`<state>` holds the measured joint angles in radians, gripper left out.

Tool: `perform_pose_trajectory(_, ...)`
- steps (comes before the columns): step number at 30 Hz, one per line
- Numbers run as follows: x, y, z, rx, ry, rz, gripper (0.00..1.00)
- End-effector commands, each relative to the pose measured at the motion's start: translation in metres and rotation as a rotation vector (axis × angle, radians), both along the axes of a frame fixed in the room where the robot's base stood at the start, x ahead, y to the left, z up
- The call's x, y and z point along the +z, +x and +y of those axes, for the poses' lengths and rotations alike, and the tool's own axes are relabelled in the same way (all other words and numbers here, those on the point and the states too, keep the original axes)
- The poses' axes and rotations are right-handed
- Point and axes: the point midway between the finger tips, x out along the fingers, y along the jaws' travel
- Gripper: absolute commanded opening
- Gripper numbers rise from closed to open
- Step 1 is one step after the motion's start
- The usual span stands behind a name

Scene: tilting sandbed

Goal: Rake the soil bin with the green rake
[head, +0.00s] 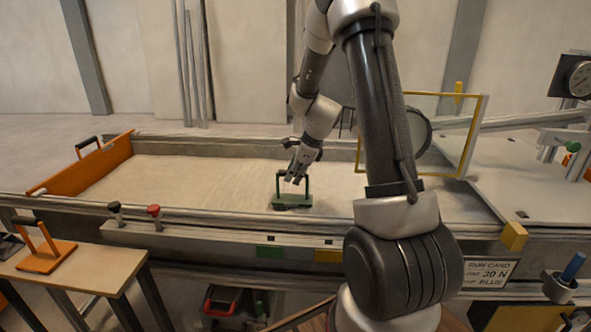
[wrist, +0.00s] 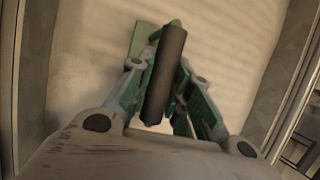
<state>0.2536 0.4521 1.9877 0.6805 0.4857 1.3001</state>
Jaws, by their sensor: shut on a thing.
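The green rake (head: 291,201) stands in the soil bin with its base at the sand surface. Its dark handle bar (wrist: 166,72) lies between my gripper's fingers in the wrist view, and part of its green plate (wrist: 142,40) shows behind. My gripper (head: 294,180) is shut on the rake's handle. The soil bin's pale sand (head: 225,177) looks mostly smooth to the left of the rake, with faint lines in the wrist view. Whether the rake's teeth are in the sand is hidden.
An orange board with a black handle (head: 90,168) closes the bin's left end. A yellow frame (head: 470,135) stands over the right part. The front rail carries a black knob (head: 115,211) and a red knob (head: 153,212). An orange tool (head: 46,255) rests on the side table (head: 95,272).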

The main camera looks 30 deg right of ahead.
Motion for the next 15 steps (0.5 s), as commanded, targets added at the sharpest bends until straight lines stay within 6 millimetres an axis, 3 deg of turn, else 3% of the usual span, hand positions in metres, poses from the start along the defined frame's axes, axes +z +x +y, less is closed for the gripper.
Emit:
perform_pose_trajectory(8, 0.001, -0.030, 0.021, 0.001, 0.000, 0.000, 0.00)
perform_pose_trajectory(15, 0.000, -0.044, 0.030, 0.002, -0.001, 0.000, 0.00)
